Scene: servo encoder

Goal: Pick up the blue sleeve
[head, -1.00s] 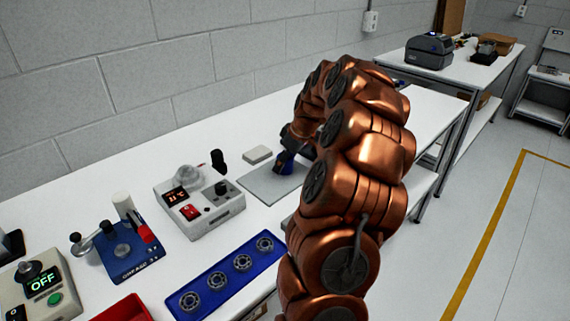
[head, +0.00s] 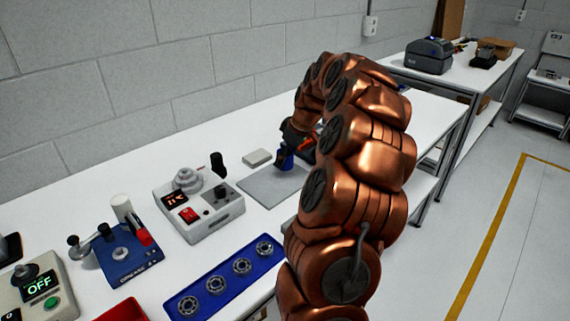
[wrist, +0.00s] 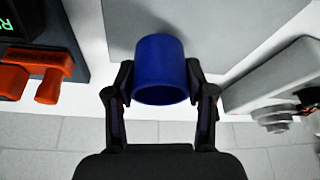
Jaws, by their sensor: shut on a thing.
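The blue sleeve (wrist: 160,70) is a short hollow cylinder, held between the two dark fingers of my gripper (wrist: 160,88) in the wrist view. The fingers press on its left and right sides, and its open end faces the camera. In the head view the sleeve (head: 286,162) shows small and partly hidden under my gripper (head: 284,154), at the far edge of the grey mat (head: 268,190). I cannot tell whether it touches the mat or hangs just above it.
A grey device with a red switch (head: 199,206) stands left of the mat. A white block (head: 257,157) lies behind it. A blue tray of bearings (head: 225,277) and a blue grease station (head: 127,252) are nearer. My arm hides the table's right side.

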